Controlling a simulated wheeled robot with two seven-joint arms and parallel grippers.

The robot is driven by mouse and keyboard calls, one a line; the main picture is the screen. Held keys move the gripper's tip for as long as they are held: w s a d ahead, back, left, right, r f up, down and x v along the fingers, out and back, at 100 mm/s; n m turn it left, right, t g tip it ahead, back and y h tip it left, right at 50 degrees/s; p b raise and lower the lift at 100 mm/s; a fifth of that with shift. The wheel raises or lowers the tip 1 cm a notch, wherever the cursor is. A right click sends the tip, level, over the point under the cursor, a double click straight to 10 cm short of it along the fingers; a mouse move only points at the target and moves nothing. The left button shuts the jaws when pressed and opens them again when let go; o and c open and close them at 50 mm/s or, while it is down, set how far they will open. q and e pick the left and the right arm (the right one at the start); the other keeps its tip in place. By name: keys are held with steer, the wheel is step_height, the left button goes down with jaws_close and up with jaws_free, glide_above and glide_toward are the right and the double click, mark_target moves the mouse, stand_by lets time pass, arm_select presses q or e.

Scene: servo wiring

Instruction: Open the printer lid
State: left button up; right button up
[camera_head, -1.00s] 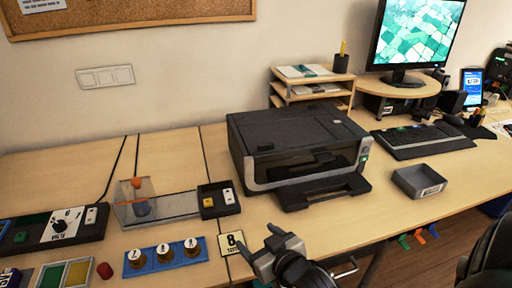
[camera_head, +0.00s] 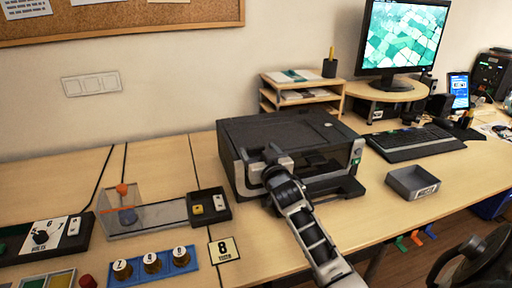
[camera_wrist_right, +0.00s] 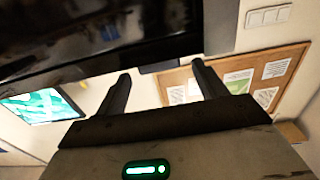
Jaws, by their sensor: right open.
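The printer (camera_head: 340,165) stands on the desk, dark with grey front sides. Its dark lid (camera_head: 285,130) lies flat and shut on top, and its front tray sticks out. My right gripper (camera_head: 268,160) is in front of the printer's left front corner, near the lid's front edge. In the right wrist view its two fingers (camera_wrist_right: 163,86) are spread apart with nothing between them. A dark printer surface (camera_wrist_right: 100,35) fills the top left of that view, close to the fingertips. I cannot tell whether they touch it. My left gripper is not in view.
A small grey tray (camera_head: 412,183) and keyboard (camera_head: 415,143) lie to the right. A paper shelf (camera_head: 300,95) stands behind.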

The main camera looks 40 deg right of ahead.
mark_target(257, 148)
steer(key=shift+x, duration=1.65)
